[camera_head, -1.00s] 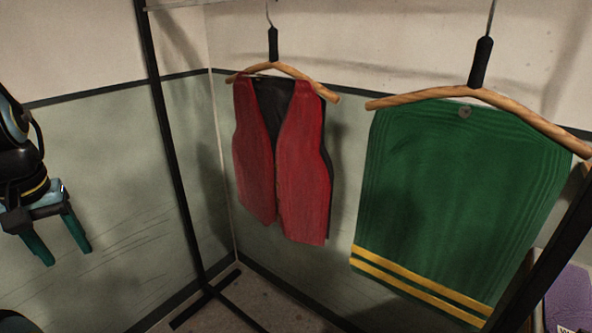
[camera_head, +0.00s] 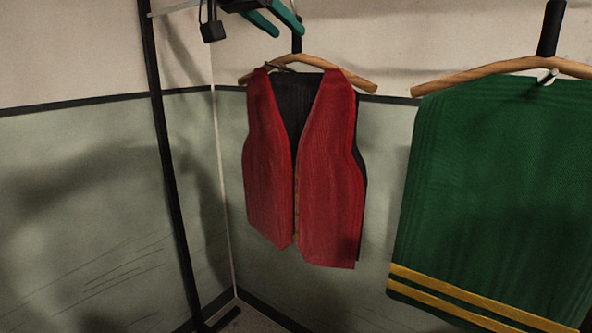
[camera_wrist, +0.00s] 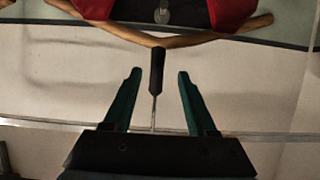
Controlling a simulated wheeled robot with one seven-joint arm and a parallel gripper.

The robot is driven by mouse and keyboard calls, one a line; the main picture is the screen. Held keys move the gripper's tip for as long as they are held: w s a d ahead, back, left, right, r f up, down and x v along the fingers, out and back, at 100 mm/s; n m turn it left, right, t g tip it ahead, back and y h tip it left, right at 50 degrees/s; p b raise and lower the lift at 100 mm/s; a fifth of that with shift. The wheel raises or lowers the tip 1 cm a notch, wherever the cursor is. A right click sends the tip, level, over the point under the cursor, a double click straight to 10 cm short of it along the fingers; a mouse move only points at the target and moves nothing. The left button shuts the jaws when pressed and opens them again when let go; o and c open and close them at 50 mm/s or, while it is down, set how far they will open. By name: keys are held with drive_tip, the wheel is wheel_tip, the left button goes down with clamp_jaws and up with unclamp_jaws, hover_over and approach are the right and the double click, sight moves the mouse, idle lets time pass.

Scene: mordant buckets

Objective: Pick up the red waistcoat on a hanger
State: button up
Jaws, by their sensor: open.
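The red waistcoat (camera_head: 333,180), with a black lining, hangs on a wooden hanger (camera_head: 361,84) left of a green garment. The hanger's black neck (camera_head: 297,44) shows partly behind my gripper (camera_head: 289,32) at the top of the head view. In the wrist view, my gripper (camera_wrist: 158,76) is open, its two green fingers apart. The black neck (camera_wrist: 157,68) and thin metal hook (camera_wrist: 153,112) line up in the gap between them, touching neither finger. Red waistcoat edges (camera_wrist: 232,12) show at the top. I cannot tell the exact depth between fingertips and neck.
A green garment with yellow stripes (camera_head: 490,190) hangs to the right on its own wooden hanger (camera_head: 470,75). A black rack post (camera_head: 170,150) stands to the left. A wall lies close behind the garments.

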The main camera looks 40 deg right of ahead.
sight(300, 40)
drive_tip(key=p+x, duration=0.2)
drive_tip(key=x, duration=0.5)
drive_tip(key=shift+s+d, duration=0.15)
drive_tip(key=shift+d, duration=0.15)
drive_tip(key=shift+f, duration=0.1)
clamp_jaws()
idle(1.1)
